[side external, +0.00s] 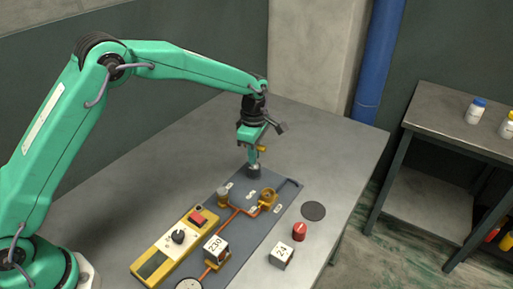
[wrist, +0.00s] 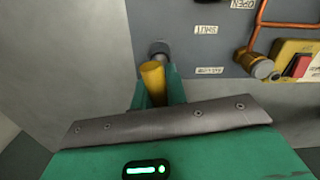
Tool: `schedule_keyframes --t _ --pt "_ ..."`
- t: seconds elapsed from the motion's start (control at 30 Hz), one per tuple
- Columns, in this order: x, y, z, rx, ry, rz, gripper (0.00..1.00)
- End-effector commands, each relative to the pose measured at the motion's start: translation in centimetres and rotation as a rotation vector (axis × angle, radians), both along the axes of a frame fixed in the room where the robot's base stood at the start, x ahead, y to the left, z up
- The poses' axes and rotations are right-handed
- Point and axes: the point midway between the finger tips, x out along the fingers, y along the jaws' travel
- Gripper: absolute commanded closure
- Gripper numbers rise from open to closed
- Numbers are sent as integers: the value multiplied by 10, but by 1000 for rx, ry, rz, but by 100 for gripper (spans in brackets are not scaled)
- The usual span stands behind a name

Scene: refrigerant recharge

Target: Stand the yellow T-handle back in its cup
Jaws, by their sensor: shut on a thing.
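The yellow T-handle (side external: 262,149) is held in my gripper (side external: 253,158), above the far end of the grey panel. In the wrist view the yellow bar (wrist: 153,78) lies between the green fingers of my gripper (wrist: 158,86), which are shut on it. A dark round cup (side external: 254,172) is right below the fingertips; it also shows just beyond the bar in the wrist view (wrist: 159,48). The lower end of the handle is hidden by the fingers, so I cannot tell whether it is inside the cup.
The grey panel (side external: 232,214) carries orange piping, a brass valve (side external: 268,196), and a yellow box (side external: 172,243) with a red switch. A "230" block (side external: 215,250), a "24" block (side external: 282,256), a red cap (side external: 299,231) and a dark disc (side external: 313,211) are nearby. The table's back left is clear.

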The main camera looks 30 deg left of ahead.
Motion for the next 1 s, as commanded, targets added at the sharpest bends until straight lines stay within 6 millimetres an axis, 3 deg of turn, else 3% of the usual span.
schedule_keyframes --t 0.77,0.8,0.9,1.0 --pt "0 0 -12 0 -1 0 100" --pt "0 0 -12 0 -1 0 84" --pt "0 0 -12 0 -1 0 64" --pt "0 0 -12 0 -1 0 60"
